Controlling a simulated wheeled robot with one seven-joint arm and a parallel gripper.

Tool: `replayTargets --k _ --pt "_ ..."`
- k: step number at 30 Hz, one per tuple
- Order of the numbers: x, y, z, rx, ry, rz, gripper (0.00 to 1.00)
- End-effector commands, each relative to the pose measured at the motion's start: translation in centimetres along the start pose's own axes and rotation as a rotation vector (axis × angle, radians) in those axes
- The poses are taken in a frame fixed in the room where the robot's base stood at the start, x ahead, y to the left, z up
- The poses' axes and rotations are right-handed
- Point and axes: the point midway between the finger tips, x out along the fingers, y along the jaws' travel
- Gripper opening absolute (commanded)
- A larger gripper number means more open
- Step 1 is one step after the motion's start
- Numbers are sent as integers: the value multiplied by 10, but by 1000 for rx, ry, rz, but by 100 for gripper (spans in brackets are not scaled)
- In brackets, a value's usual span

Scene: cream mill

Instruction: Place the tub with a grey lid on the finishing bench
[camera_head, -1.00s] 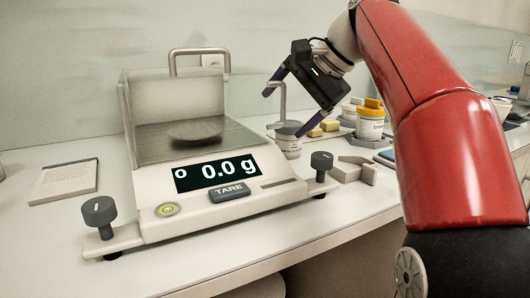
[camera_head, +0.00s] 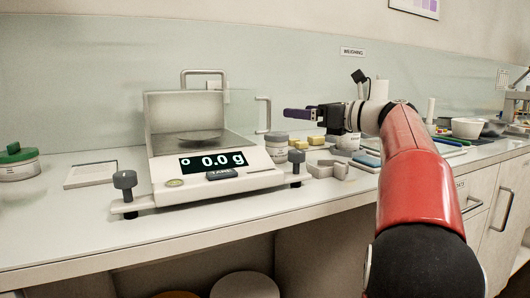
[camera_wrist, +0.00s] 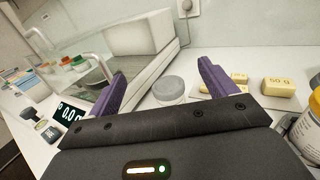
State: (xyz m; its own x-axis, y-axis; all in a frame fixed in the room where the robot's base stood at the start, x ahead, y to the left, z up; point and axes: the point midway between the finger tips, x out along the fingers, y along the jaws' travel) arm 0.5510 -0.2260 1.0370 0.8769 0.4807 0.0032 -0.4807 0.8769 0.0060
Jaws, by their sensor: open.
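The tub with a grey lid (camera_head: 276,146) stands upright on the bench, just right of the balance, in the head view. In the wrist view the tub (camera_wrist: 169,90) shows beyond and between my fingers, apart from them. My gripper (camera_head: 288,114) is above the bench near the tub, with nothing held. Its purple fingers (camera_wrist: 164,82) are spread wide in the wrist view. I cannot tell which surface is the finishing bench.
The balance (camera_head: 215,178) reads 0.0 g, with a glass draft shield. Yellow blocks (camera_head: 317,141) lie right of the tub, with a grey bracket (camera_head: 327,170) in front. A green-lidded tub (camera_head: 17,162) stands far left. The front bench strip is clear.

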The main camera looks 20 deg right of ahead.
Motion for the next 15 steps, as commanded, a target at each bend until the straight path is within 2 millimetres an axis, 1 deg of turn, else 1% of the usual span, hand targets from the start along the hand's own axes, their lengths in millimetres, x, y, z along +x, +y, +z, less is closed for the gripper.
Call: replayTargets --k 1,3,6,9,10,12,15 --pt "0 0 -15 2 2 0 84" --pt "0 0 -30 1 2 -1 84" --pt "0 0 -50 1 2 0 84" --pt "0 1 -65 -2 3 1 84" --pt "0 1 -68 -3 3 1 84" --pt "9 1 -63 -6 2 4 84" --pt "13 1 -63 -6 2 2 84"
